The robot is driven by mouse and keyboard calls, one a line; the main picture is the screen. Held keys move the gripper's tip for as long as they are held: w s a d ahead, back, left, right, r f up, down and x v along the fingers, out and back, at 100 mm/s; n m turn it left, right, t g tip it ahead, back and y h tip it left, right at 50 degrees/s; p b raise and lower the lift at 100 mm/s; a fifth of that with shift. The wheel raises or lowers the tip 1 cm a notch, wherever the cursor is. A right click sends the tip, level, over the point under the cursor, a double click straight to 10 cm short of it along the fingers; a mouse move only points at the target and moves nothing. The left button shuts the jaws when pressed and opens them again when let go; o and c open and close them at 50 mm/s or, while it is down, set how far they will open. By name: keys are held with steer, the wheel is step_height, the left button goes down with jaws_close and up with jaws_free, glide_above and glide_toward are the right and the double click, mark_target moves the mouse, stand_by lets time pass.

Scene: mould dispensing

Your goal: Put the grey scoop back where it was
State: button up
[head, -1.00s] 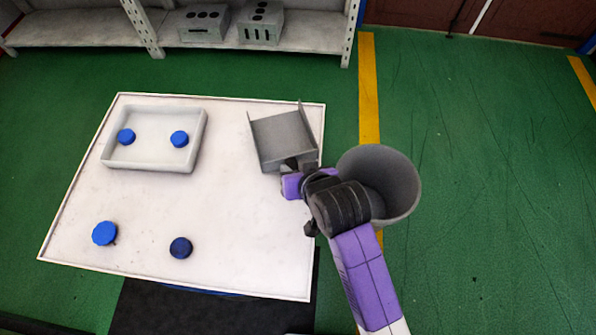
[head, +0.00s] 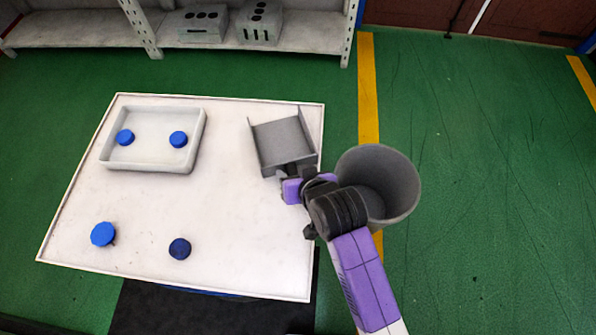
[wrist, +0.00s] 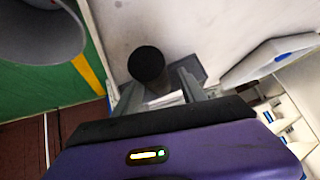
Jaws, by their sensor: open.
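The grey scoop (head: 280,140) lies on the white table near its right edge, its pan facing away from me and looking about level. My gripper (head: 291,178) is at the scoop's near end, by its handle. My gripper is open. My wrist covers part of the handle end in the head view.
A grey round bin (head: 401,175) stands just right of the table, beside my arm. A white tray (head: 150,167) with two blue discs sits at the table's back left. Two more blue pieces, (head: 103,234) and (head: 180,249), lie near the front. The table's middle is clear.

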steer(key=shift+r, duration=0.1)
steer(key=shift+r, duration=0.25)
steer(key=p+v, duration=0.1)
steer(key=v, duration=1)
steer(key=shift+s+d+r, duration=0.25)
steer(key=s+d+f+m+t+h, duration=0.2)
steer(key=s+d+f+t, duration=0.1)
steer(key=s+d, duration=0.75)
steer(key=s+d+r+t+h, duration=0.1)
steer(key=s+d+r+t, duration=0.1)
steer(key=s+d+r, duration=0.2)
steer(key=s+d+r+t+h, duration=0.1)
steer(key=s+d+r+t, duration=0.1)
steer(key=s+r, duration=0.4)
steer(key=shift+s+d+m, duration=0.4)
steer(key=shift+s+d, duration=0.5)
steer(key=shift+s, duration=0.7)
